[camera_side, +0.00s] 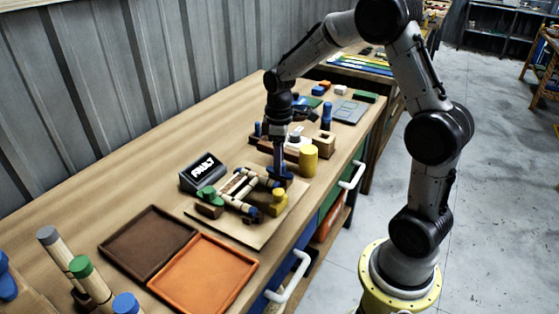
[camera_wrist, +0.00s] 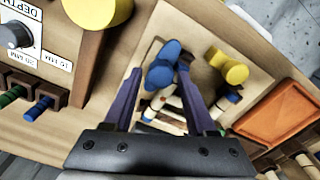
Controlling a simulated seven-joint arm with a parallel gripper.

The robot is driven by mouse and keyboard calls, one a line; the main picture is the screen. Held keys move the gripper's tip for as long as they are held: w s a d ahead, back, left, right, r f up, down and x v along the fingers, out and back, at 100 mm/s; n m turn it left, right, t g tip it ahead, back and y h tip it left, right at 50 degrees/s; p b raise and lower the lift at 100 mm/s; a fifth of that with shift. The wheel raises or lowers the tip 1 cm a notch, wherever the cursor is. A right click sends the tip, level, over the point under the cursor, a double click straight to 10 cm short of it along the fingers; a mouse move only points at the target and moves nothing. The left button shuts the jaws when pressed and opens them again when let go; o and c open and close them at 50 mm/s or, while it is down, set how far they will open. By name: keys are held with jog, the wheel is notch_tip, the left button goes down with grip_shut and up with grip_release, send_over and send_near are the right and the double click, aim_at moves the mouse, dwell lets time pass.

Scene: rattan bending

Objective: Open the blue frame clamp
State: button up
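The blue frame clamp (camera_side: 283,179) stands at the far corner of the wooden board (camera_side: 250,232), beside the rattan frame (camera_side: 240,187). In the wrist view its rounded blue top (camera_wrist: 160,74) lies between my finger tips. My gripper (camera_side: 279,170) points down over this clamp. In the wrist view my gripper (camera_wrist: 159,68) is open, with one dark finger on each side of the blue top. I cannot tell whether either finger touches it. A yellow clamp (camera_side: 279,203) and a green clamp (camera_side: 207,193) stand at other corners of the frame.
A yellow cylinder (camera_side: 308,160) stands close behind my gripper. A small display (camera_side: 204,170) reads "FAULT". A brown tray (camera_side: 148,244) and an orange tray (camera_side: 204,274) lie at the near end. The dial panel (camera_wrist: 35,40) shows in the wrist view.

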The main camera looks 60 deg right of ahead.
jog(key=shift+o, duration=0.4)
notch_tip(320, 180, up, 14)
dwell(0.4)
jog(key=shift+f, duration=0.1)
jog(key=s+a+r+t, duration=0.3)
jog(key=s+a+r, duration=0.45)
jog(key=s, duration=0.25)
jog(key=s+a+f+m+t, duration=0.2)
jog(key=s+a+f+m, duration=0.2)
jog(key=s+f, duration=0.3)
jog(key=s, duration=0.3)
jog(key=shift+f+m+t, duration=0.3)
jog(key=shift+f+m, duration=0.1)
